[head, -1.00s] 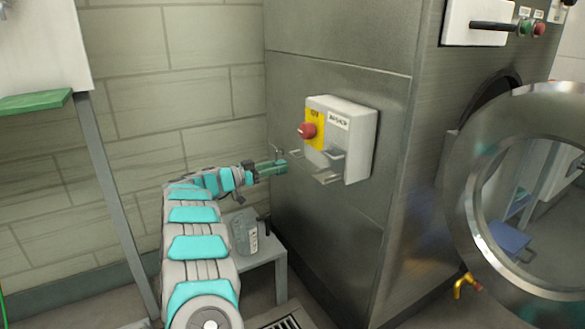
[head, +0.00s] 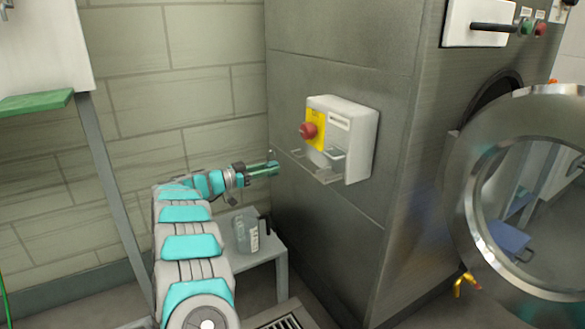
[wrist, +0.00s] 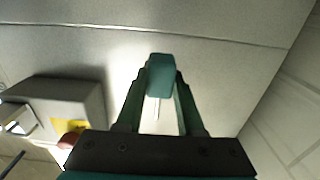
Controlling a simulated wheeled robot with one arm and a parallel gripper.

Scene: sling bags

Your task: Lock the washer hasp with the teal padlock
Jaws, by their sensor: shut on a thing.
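My gripper (head: 272,167) is to the left of the washer's isolator box (head: 359,146), level with its lower part and apart from it. In the wrist view my gripper (wrist: 158,85) is shut on the teal padlock (wrist: 160,72), held between the fingertips. A thin pale metal part shows below the padlock body; the rest of the shackle is hard to make out. The hasp (head: 326,166) is a pale metal fitting on the front and lower side of the box, below the red knob (head: 308,130) on its yellow plate.
The box is mounted on the grey metal washer panel (head: 320,75). A small table (head: 270,248) with a clear jug (head: 246,234) stands below my arm. The open round washer door (head: 470,215) is at the right. A tiled wall is behind my arm.

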